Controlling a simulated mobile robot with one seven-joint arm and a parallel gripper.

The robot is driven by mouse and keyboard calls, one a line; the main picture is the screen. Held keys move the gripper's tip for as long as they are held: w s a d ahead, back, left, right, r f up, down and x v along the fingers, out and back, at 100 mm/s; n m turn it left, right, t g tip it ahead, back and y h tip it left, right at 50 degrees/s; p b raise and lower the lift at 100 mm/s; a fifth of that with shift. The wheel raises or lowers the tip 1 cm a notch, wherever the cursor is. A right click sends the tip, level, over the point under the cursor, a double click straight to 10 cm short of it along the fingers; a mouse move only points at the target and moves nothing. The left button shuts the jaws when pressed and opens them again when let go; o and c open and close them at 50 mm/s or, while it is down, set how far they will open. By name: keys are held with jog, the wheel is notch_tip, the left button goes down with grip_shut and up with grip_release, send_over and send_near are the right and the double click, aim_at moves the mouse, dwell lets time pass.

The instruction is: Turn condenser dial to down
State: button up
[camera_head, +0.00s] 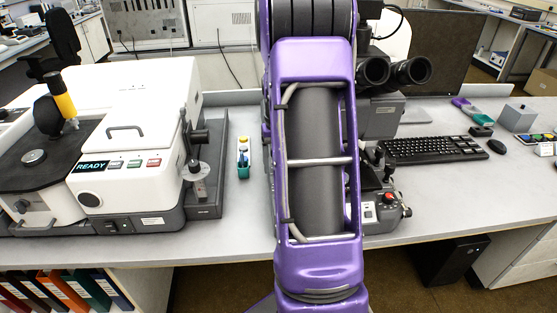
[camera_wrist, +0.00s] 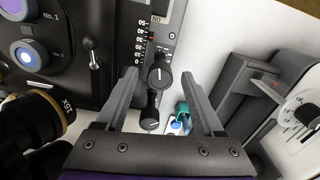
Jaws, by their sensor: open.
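In the wrist view a round black dial (camera_wrist: 160,76) with a white pointer mark sits on the dark microscope panel (camera_wrist: 178,20), below a vertical numbered scale (camera_wrist: 143,42). A second black knob (camera_wrist: 151,112) is just below it, nearer to me. No label shows which one is the condenser dial. My gripper (camera_wrist: 163,74) is open and empty, with one finger on each side of the upper dial and a gap to both. In the head view my purple arm hides the gripper and both knobs; the microscope eyepieces (camera_head: 392,72) show to its right.
Left in the wrist view are a small lever (camera_wrist: 92,52) and a lens marked 15X (camera_wrist: 35,115). A white instrument (camera_head: 135,140) stands left of my arm; a keyboard (camera_head: 433,148) lies right.

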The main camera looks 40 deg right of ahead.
notch_tip(320, 180, up, 18)
jog(key=p, duration=0.1)
jog(key=shift+f+p, duration=0.25)
jog(key=shift+p, duration=0.05)
dwell(0.4)
